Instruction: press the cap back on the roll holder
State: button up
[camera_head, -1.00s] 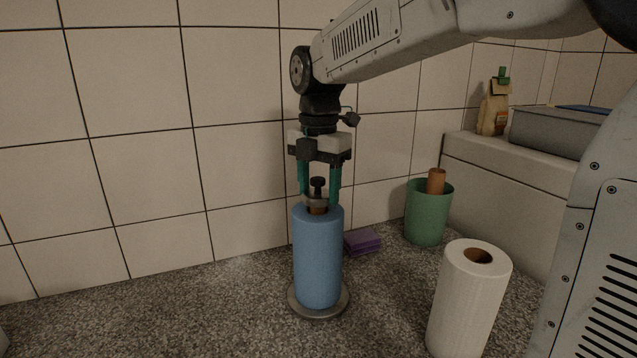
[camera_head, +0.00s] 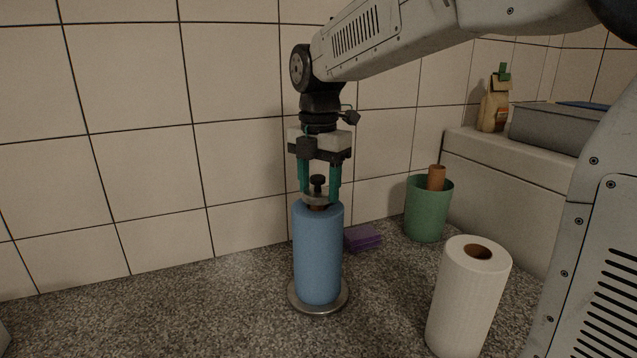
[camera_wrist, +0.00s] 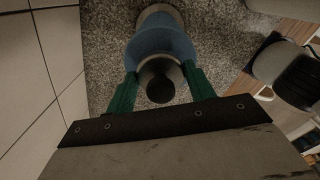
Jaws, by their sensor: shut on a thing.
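The roll holder stands upright on the counter, with a round metal base (camera_head: 318,308) and a blue roll (camera_head: 318,253) around it. The cap (camera_head: 318,183), a metal disc with a dark knob, is at the top of the roll. My gripper (camera_head: 319,196) points straight down with its green fingers shut on the cap's sides. A brown bit of the roll's core shows just under the cap. In the wrist view the cap (camera_wrist: 160,85) sits between the fingertips, over the blue roll (camera_wrist: 160,40). Whether the cap is fully seated is hidden.
A white paper roll (camera_head: 466,300) stands at the front right. A green bin (camera_head: 427,212) with a brown tube and a purple sponge (camera_head: 362,238) are behind it. A raised ledge (camera_head: 500,185) bears a grey tub (camera_head: 560,132) and a paper bag (camera_head: 495,105).

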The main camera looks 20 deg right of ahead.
jog(key=shift+f, duration=0.1)
jog(key=o, duration=1.5)
jog(key=shift+r, duration=3.5)
jog(key=s+d+f+m, duration=0.1)
jog(key=s+f+m, duration=0.3)
jog(key=s+m, duration=0.4)
jog(key=s+d+f+m+t, duration=0.1)
jog(key=s+f+m, duration=0.4)
jog(key=s+m, duration=0.3)
jog(key=s+f+m, duration=0.5)
jog(key=s+m, duration=0.3)
jog(key=s, duration=0.2)
jog(key=shift+d, duration=0.4)
